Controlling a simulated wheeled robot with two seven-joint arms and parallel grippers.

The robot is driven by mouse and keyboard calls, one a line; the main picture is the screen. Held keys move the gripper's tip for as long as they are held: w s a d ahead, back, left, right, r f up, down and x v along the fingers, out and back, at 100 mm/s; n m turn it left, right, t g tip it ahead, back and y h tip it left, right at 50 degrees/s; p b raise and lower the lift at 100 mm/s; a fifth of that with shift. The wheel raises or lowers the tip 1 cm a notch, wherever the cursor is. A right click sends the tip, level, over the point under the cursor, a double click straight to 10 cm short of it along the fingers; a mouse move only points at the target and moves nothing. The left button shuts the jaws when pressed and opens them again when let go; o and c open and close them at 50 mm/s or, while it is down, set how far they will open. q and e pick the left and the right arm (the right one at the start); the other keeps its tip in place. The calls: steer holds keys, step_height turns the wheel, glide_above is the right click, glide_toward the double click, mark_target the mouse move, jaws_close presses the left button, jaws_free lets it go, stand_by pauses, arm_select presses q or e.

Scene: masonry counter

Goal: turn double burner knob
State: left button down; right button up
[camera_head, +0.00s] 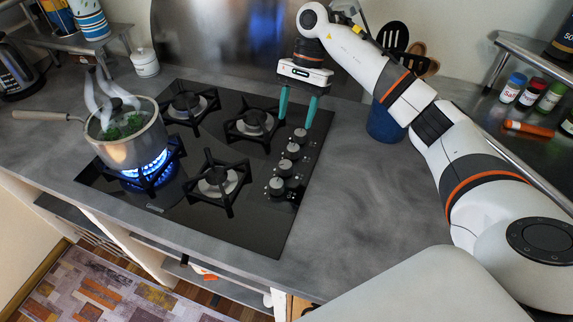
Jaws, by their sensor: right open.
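The black gas hob (250,218) lies in the grey counter. A row of several dark knobs with light tops runs along its right side; the nearest knob (276,186) and the farthest knob (300,135) both show. My right gripper (297,118) is above the far end of this row, pointing down, with its two teal fingers apart and nothing between them. Its fingertips are close to the farthest knob; I cannot tell if they touch it. The front-left burner burns with a blue flame (146,170) under a steaming pot (130,145). My left gripper is out of view.
The pot holds green food and its handle (40,115) sticks out left. A blue utensil holder (385,122) stands behind my right arm. Spice jars (530,92) sit on a shelf at the right. The counter right of the hob is clear.

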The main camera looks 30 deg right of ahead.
mark_target(286, 164)
steer(key=p+x, duration=0.4)
steer(key=x, duration=0.6)
steer(key=shift+s+f, duration=0.15)
steer(key=shift+f, duration=0.25)
steer(key=shift+x, duration=0.85)
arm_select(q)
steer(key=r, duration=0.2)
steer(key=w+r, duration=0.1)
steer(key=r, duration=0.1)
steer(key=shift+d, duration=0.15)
arm_select(e)
steer(key=shift+c, duration=0.5)
